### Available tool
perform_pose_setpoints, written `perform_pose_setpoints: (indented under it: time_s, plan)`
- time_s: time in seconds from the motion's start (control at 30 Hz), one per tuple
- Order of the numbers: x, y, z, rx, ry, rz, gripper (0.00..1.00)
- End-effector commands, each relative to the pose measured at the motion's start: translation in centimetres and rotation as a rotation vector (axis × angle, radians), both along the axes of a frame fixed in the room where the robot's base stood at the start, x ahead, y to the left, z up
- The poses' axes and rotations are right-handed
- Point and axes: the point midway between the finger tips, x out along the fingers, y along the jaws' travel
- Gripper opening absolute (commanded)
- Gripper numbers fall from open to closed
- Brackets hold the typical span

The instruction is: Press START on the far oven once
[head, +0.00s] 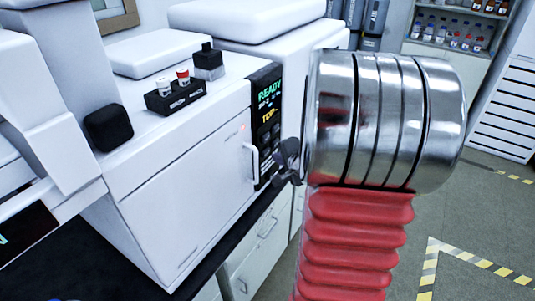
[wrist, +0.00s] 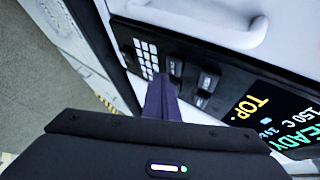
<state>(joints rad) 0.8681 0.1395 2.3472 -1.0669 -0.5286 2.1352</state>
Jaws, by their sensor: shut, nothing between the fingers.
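The white oven (head: 185,190) with a closed door stands in the middle of the head view; another white unit is nearer, at the left edge. Its black control panel (head: 266,140) is lit and reads READY. In the wrist view the panel (wrist: 240,68) shows READY, 150 C and TOP, beside a white-keyed keypad (wrist: 146,55) and several dark buttons (wrist: 207,82). Their labels are too small to read, so I cannot tell which is START. My gripper (head: 279,162) is shut and empty at the panel's lower part. In the wrist view my fingertips (wrist: 160,84) cover part of the panel between keypad and buttons; contact is unclear.
A black vial rack (head: 175,97) and a small dark block (head: 208,62) stand on the oven top. The white door handle (head: 252,162) sticks out left of the panel. A black bench edge runs below. Open floor (head: 450,215) lies to the right.

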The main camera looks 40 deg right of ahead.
Motion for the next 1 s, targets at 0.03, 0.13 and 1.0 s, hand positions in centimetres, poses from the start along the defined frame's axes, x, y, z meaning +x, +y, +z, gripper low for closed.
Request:
perform_pose_setpoints:
  time_s: [0.03, 0.13, 1.0]
  plan:
    - [0.01, 0.00, 0.01, 0.000, 0.000, 0.000, 0.00]
    - [0.00, 0.01, 0.00, 0.000, 0.000, 0.000, 0.00]
    - [0.82, 0.24, 0.12, 0.000, 0.000, 0.000, 0.00]
